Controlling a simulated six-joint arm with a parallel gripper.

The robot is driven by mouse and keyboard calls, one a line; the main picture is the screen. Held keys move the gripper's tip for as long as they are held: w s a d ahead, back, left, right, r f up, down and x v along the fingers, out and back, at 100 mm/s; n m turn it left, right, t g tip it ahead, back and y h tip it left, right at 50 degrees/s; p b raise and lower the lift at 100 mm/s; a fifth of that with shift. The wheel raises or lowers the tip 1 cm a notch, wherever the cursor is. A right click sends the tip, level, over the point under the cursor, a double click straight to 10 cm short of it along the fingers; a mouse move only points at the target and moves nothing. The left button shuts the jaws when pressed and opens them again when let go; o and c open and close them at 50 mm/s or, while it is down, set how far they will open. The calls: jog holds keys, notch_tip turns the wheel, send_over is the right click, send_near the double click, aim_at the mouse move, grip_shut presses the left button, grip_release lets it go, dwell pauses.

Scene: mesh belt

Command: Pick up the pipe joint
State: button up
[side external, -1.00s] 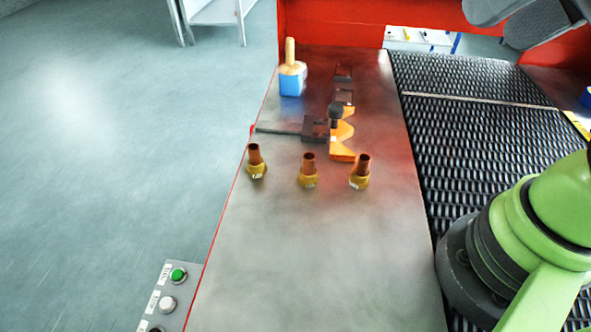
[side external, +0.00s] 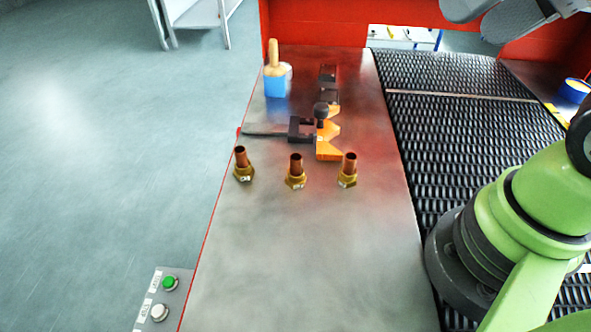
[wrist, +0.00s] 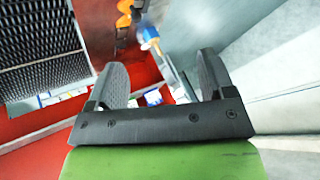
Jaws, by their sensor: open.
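Three pipe joints stand upright in a row on the metal table, each a copper tube in a brass hex fitting: left (side external: 243,167), middle (side external: 296,173) and right (side external: 348,171). In the wrist view, my gripper (wrist: 161,78) has its two dark fingers wide apart with nothing between them. It is well away from the pipe joints. Grey rounded parts at the top right of the side view may be my gripper, but I cannot tell. Pipe joints are not clearly made out in the wrist view.
Behind the joints are an orange bracket (side external: 328,148), a dark clamp (side external: 301,129) with a handle, and a blue block (side external: 276,85) with a wooden-coloured top. A mesh belt (side external: 460,110) runs along the right. The front of the table (side external: 310,260) is clear.

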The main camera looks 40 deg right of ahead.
jog(key=shift+c, duration=0.2)
jog(key=c, duration=0.4)
jog(key=n+g+h, duration=0.2)
jog(key=n+g, duration=0.5)
jog(key=n, duration=0.6)
send_over(295, 157)
notch_tip(295, 157, down, 15)
jog(key=shift+n, duration=0.7)
notch_tip(295, 157, down, 7)
jog(key=shift+f, duration=3)
